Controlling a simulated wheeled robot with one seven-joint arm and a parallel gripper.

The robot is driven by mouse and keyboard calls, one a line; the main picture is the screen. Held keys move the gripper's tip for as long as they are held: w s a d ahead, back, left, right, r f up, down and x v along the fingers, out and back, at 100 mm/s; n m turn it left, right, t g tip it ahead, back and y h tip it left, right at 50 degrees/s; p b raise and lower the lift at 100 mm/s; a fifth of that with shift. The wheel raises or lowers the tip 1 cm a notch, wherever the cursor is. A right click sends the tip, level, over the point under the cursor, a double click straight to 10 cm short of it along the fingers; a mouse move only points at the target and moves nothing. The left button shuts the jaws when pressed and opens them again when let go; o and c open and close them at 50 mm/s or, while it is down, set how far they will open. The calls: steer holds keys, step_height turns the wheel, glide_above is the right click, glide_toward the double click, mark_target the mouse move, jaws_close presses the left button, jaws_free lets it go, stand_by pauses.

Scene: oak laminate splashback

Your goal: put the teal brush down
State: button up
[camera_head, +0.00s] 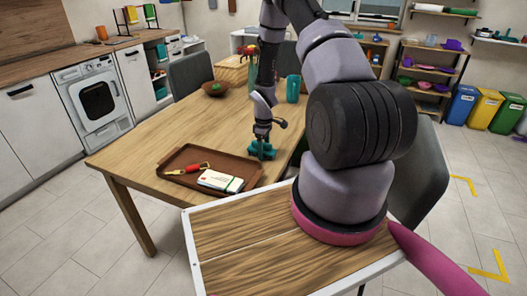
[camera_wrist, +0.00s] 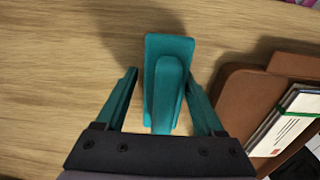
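The teal brush (camera_wrist: 170,50) is on the wooden table (camera_head: 190,120), with its block and raised handle seen from above in the wrist view. It appears to rest on the tabletop, beside the brown tray (camera_wrist: 232,98). In the head view the brush (camera_head: 267,153) is a small teal shape under my gripper (camera_head: 262,144). In the wrist view my gripper (camera_wrist: 162,85) has its two teal fingers apart, one on each side of the brush handle. A clear gap shows between the left finger and the handle, and a narrower one on the right.
The tray holds a white notepad or box (camera_head: 221,180) and a red-and-yellow tool (camera_head: 188,169). A brown bowl (camera_head: 215,88) and a teal cup (camera_head: 293,88) stand farther back on the table. The table's left and middle are clear. Dark chairs (camera_head: 190,75) stand around it.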

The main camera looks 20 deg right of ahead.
steer(key=shift+s+a+f, duration=0.3)
steer(key=shift+s+a, duration=0.05)
steer(key=shift+s, duration=0.1)
steer(key=shift+r, duration=0.1)
steer(key=r, duration=1.2)
steer(key=shift+w+d+r, duration=0.15)
steer(key=shift+w+r, duration=0.1)
steer(key=shift+r, duration=0.15)
steer(key=s+a+r+m+t, duration=0.1)
steer(key=s+r+m, duration=0.2)
steer(key=r, duration=1)
steer(key=s+a+r+m+t, duration=0.2)
steer(key=r+m, duration=0.1)
steer(key=r, duration=0.9)
steer(key=s+a+r+m+t+y, duration=0.1)
steer(key=s+a+r+m+t, duration=0.1)
steer(key=s+r, duration=0.6)
steer(key=s+a+r+m+t+y, duration=0.1)
steer(key=s+a+r+m, duration=0.3)
steer(key=s+r, duration=0.4)
steer(key=s+m, duration=0.1)
steer(key=s, duration=0.3)
steer(key=shift+s+r+t, duration=0.15)
steer(key=shift+s+t, duration=0.1)
steer(key=shift+t, duration=0.15)
steer(key=shift+c, duration=0.2)
